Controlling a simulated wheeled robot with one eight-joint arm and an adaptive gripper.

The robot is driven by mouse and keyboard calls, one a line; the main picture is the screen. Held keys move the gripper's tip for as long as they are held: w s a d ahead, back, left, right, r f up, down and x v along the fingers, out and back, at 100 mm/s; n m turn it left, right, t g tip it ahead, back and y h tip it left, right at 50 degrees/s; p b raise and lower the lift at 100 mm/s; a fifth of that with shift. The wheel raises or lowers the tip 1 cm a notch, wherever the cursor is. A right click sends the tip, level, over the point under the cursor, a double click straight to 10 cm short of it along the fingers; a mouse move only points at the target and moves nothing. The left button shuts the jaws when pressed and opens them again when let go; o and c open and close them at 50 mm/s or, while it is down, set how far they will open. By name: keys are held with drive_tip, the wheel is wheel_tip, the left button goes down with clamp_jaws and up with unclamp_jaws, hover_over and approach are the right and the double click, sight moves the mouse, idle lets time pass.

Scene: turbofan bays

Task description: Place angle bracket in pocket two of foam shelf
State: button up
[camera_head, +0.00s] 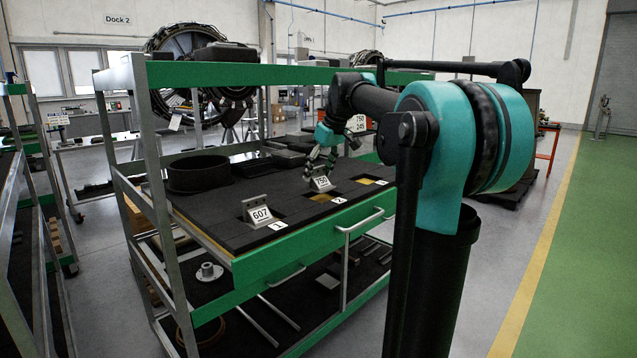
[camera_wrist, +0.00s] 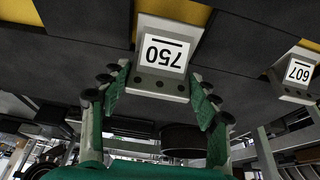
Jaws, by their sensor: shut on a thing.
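A grey angle bracket (camera_head: 321,183) labelled 750 is held at pocket two (camera_head: 322,198) of the foam shelf (camera_head: 225,232). The pocket's yellow floor shows in front of the bracket beside the "2" label. My gripper (camera_head: 321,168) points down behind the bracket. In the wrist view, the gripper's (camera_wrist: 158,84) green-padded fingers are shut on both sides of bracket 750 (camera_wrist: 163,55), which appears upside down. Yellow pocket floor shows beyond its edge. I cannot tell whether the bracket touches the pocket floor.
Another bracket (camera_head: 257,213), labelled 607, stands at pocket one. Pocket three (camera_head: 367,181) shows bare yellow at right. A black ring-shaped bin (camera_head: 198,174) and dark trays (camera_head: 288,158) lie behind on the shelf. The green upper rail (camera_head: 250,74) and grey post (camera_head: 160,165) frame the rack.

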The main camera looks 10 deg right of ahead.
sight(320, 178)
drive_tip(key=shift+f, duration=1.7)
drive_tip(key=shift+f, duration=0.1)
drive_tip(key=o, duration=1.3)
drive_tip(key=v, duration=1.2)
drive_tip(key=shift+r, duration=0.2)
